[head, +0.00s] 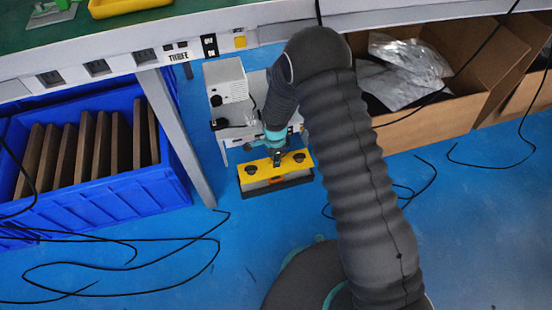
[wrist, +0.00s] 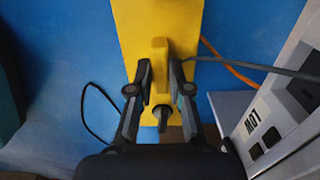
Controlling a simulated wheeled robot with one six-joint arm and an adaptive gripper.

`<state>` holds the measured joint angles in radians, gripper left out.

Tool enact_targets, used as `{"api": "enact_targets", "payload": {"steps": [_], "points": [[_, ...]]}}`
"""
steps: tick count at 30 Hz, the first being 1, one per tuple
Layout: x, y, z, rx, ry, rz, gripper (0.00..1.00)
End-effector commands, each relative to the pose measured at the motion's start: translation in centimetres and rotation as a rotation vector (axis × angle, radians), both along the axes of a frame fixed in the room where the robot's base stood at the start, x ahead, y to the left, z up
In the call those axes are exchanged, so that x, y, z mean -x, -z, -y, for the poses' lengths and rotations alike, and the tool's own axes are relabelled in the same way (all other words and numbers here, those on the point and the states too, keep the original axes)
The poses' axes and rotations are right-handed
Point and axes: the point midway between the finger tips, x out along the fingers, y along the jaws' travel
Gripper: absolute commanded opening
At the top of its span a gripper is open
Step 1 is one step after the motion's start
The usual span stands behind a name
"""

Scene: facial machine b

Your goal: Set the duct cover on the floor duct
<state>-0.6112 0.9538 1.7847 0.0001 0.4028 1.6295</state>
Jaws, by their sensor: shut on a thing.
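The duct cover (head: 291,164) is a long yellow plate with black knobs on its top. In the head view it is under my gripper (head: 277,158), low near the blue floor. In the wrist view my gripper (wrist: 160,72) is shut on the raised yellow handle (wrist: 160,50) of the cover (wrist: 184,18), one finger on each side. Directly below the cover's front edge in the head view is a yellow and dark box-like body (head: 277,187), seemingly the floor duct. I cannot tell whether the cover touches it. Most of its top is hidden by the cover.
A blue crate (head: 100,181) with brown boards stands left of a grey table leg (head: 185,150). A white machine (head: 226,88) is behind the cover. Open cardboard boxes (head: 440,108) stand to the right. Black cables (head: 130,265) lie on the floor. The workbench overhangs above.

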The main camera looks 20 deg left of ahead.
Motion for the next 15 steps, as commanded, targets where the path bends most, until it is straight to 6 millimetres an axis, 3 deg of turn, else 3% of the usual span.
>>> {"api": "enact_targets", "payload": {"steps": [15], "points": [[-0.1, 2.2, 0.1, -0.001, 0.003, 0.001, 0.00]]}}
